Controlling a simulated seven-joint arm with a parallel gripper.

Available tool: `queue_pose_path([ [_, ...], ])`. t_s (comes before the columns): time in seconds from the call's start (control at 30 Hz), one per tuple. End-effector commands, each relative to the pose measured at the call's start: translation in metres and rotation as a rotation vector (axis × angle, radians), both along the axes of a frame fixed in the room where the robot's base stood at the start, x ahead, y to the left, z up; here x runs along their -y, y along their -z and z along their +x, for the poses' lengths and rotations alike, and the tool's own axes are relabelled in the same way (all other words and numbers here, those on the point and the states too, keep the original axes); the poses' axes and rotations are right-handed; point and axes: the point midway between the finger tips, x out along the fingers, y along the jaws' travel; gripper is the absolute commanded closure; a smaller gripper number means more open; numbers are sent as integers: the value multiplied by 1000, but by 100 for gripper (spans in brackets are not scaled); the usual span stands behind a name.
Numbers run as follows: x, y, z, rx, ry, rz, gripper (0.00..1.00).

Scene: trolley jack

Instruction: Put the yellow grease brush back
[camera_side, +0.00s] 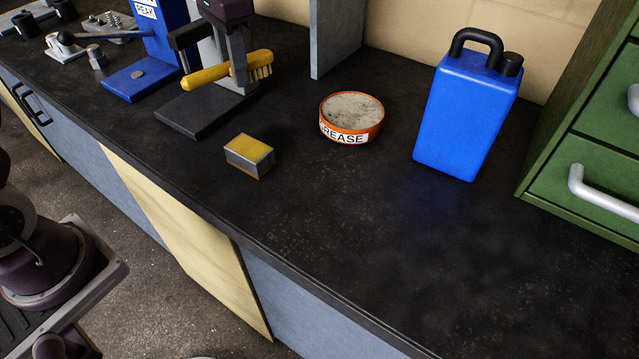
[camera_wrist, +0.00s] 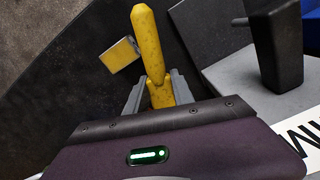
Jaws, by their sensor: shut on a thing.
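The yellow grease brush (camera_side: 207,76) is held roughly level in the side view, its handle to the left and its pale bristles to the right. My gripper (camera_side: 240,77) points down and is shut on the brush near the bristle end. In the wrist view, the brush's yellow handle (camera_wrist: 146,40) sticks out beyond my gripper (camera_wrist: 158,92), between the two grey fingers; the bristles are hidden there.
A small yellow-topped block (camera_side: 250,155) lies in front of the stand. An orange tin labelled GREASE (camera_side: 350,133) and a blue jug (camera_side: 465,115) stand to the right. A grey panel (camera_side: 335,35) stands behind. Green drawers (camera_side: 590,160) bound the right; the front right counter is clear.

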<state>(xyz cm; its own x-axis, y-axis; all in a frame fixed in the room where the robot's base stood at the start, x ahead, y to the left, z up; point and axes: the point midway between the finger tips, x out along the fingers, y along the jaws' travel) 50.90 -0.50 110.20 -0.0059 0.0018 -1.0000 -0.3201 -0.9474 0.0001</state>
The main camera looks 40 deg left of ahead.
Motion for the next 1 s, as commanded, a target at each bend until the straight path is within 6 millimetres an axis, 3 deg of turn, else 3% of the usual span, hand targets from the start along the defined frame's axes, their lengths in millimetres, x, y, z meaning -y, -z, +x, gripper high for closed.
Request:
queue_pose_path([
  [0.17,51,2,3,0,235,1,100],
  [0.27,95,5,-1,-1,447,2,100],
  [0.5,209,11,-32,-3,998,4,100],
  [0.6,237,13,-46,-4,1149,4,100],
  [0.73,254,19,-55,-6,1239,4,100],
  [1.0,255,75,-57,-7,1250,4,100],
])
